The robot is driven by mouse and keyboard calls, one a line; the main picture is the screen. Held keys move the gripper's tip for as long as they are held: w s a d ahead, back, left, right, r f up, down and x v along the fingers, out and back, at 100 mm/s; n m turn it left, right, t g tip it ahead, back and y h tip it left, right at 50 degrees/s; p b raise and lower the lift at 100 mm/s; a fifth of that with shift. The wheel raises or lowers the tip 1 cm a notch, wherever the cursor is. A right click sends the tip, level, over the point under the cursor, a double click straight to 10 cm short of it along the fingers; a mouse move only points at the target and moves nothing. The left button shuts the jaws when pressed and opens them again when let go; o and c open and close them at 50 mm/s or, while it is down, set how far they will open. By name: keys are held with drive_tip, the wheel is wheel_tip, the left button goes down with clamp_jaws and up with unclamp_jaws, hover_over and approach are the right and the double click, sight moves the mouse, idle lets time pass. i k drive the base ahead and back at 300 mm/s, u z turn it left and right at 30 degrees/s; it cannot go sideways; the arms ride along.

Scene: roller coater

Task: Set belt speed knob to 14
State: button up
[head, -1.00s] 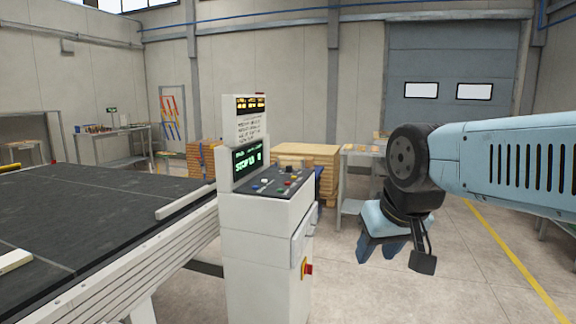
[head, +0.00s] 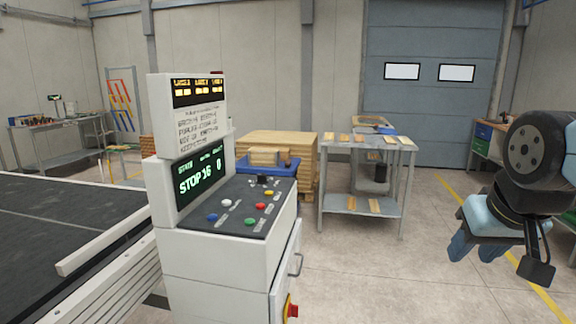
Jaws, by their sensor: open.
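The control console (head: 225,265) is a white cabinet left of centre. Its sloped dark panel (head: 235,205) carries blue, white, green, red and yellow buttons and a black knob (head: 262,179) at the far edge. I cannot read the knob's setting. The green display (head: 200,178) reads "STOP", then what looks like 16 and 8. My gripper (head: 487,250) hangs at the right, pointing down, empty and well apart from the console. Its fingers are open.
A dark conveyor bed (head: 70,225) lies at the left, with a pale rail along its edge. A red emergency switch (head: 292,311) is on the cabinet's front. A metal table (head: 365,207) and wooden pallets (head: 305,165) stand behind. Floor between console and gripper is clear.

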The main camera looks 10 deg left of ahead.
sight(262, 179)
drive_tip(key=u, duration=0.25)
drive_tip(key=i, duration=1.05)
drive_tip(key=u, duration=0.7)
drive_tip(key=k, duration=0.7)
drive_tip(key=u, duration=0.2)
drive_tip(key=i, duration=0.8)
drive_tip(key=z, duration=0.1)
